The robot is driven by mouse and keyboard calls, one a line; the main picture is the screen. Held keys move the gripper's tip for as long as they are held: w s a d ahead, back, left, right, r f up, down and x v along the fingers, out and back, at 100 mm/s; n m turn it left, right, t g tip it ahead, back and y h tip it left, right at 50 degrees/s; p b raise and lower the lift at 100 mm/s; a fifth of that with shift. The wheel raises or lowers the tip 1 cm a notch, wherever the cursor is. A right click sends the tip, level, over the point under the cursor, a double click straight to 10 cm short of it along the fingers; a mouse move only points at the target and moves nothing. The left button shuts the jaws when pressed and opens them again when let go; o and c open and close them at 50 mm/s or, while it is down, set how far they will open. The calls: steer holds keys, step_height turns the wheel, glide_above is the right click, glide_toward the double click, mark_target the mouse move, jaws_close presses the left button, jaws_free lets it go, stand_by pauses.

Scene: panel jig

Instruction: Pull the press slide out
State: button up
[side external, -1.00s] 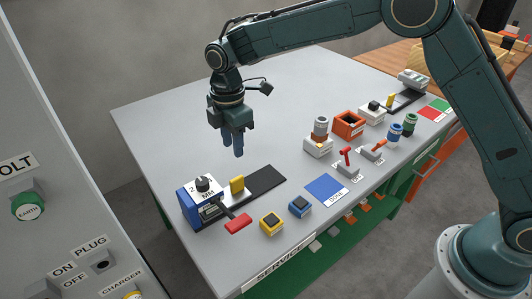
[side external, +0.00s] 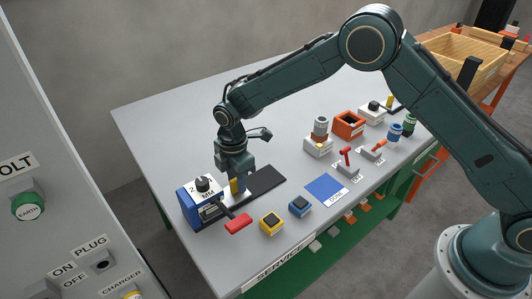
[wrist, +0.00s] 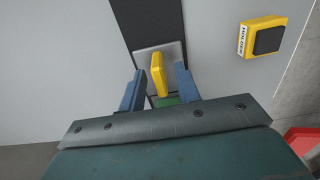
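The press slide has an upright yellow handle (side external: 237,187) on a dark track (side external: 266,180), close beside the blue press box (side external: 188,206). In the wrist view the yellow handle (wrist: 158,75) stands on a pale grey plate (wrist: 172,52), with a bit of green below it. My gripper (side external: 236,178) is lowered over the handle. Its blue fingers (wrist: 160,83) stand on either side of the handle, open, with a visible gap on each side. The lower part of the handle's far side is hidden.
A red-handled lever (side external: 238,223) juts out from the press box. A yellow block (side external: 271,222) and a blue block (side external: 300,206) stand near the front edge. A flat blue pad (side external: 326,188) lies to the right. The tabletop behind the track is clear.

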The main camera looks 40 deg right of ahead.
steer(key=shift+f, duration=0.25)
jaws_close()
steer(key=shift+d, duration=0.1)
steer(key=d, duration=1.1)
steer(key=shift+d, duration=0.2)
steer(key=shift+c, duration=0.3)
jaws_free()
steer(key=shift+d, duration=0.1)
steer(key=shift+o, duration=0.3)
